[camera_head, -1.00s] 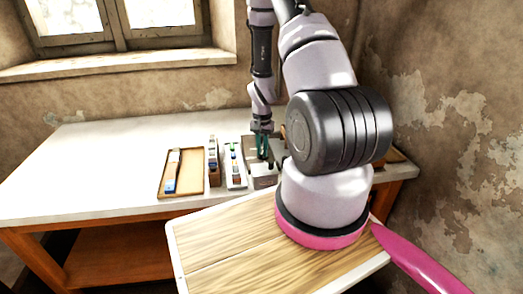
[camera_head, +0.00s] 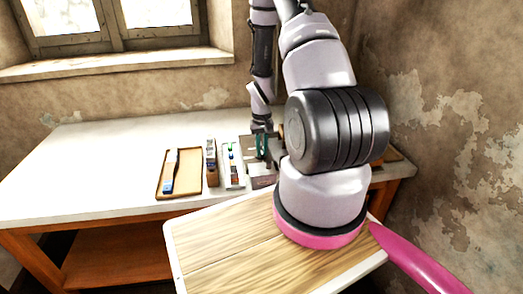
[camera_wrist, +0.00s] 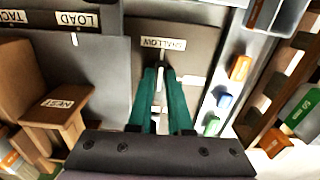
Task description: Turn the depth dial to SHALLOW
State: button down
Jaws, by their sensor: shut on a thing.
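In the wrist view, the grey press plate (camera_wrist: 200,45) carries a small white label (camera_wrist: 163,44) that appears to read SHALLOW. Just below it, the pale depth dial (camera_wrist: 160,88) shows as a narrow grip between my teal fingers. My gripper (camera_wrist: 160,74) is shut on the dial, with its fingertips close below the label. The dial's lower part is hidden by my fingers and gripper body. In the head view, my gripper (camera_head: 262,146) reaches down at the press, and the dial cannot be made out there.
A wooden block labelled REST (camera_wrist: 60,104) stands left of my fingers. LOAD (camera_wrist: 77,19) is marked on a plate at upper left. A narrow tray with coloured pieces (camera_head: 232,168) and a cork-coloured tray (camera_head: 187,180) stand left of the press. The white table (camera_head: 90,165) is clear farther left.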

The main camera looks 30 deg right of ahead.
aim_at(262, 152)
jog(key=c, duration=0.8)
grip_release()
jog(key=shift+c, duration=0.2)
jog(key=shift+r, duration=0.15)
notch_tip(262, 152, up, 11)
jog(key=shift+f, duration=0.2)
